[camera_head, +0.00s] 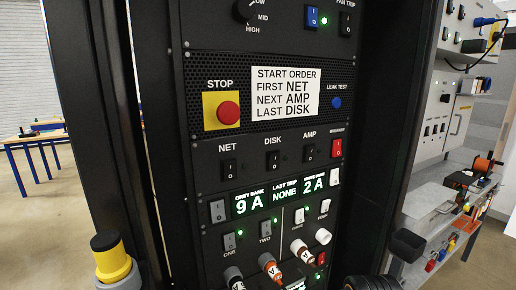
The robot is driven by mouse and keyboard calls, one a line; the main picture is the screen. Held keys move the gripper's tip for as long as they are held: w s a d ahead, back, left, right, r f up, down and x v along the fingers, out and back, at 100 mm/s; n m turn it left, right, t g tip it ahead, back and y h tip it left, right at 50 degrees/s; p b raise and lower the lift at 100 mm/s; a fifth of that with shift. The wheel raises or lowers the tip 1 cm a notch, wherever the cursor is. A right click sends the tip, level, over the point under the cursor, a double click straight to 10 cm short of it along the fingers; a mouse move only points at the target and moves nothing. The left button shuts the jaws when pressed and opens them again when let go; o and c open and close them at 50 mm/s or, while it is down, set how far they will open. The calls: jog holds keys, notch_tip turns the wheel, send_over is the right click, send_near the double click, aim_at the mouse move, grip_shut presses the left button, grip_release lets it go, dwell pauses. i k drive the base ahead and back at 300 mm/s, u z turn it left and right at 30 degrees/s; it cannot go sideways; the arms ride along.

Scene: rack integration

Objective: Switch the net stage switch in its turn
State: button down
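The NET switch (229,168) is a black rocker on the dark rack panel, at the left of a row under the STOP button. The DISK switch (273,161) and the AMP switch (309,152) sit to its right. All three look unlit, and their rocker positions are too small to tell. A white sign (285,92) above reads START ORDER, FIRST NET, NEXT AMP, LAST DISK. A red BREAKER switch (336,148) ends the row. I cannot make out my gripper's fingers anywhere, and nothing is seen touching the switches.
A red STOP button (229,112) on a yellow plate and a blue LEAK TEST button (336,102) sit above. Green displays (250,202) below read 9 A, NONE and 2 A. Plugs (269,266) stick out lower down. A yellow, black-topped object (112,258) stands left.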

aim_at(229, 167)
jog(key=k, duration=1.35)
jog(key=u, duration=0.25)
jog(key=i, duration=0.4)
jog(key=u, duration=0.85)
jog(key=i, duration=0.55)
jog(key=u, duration=0.1)
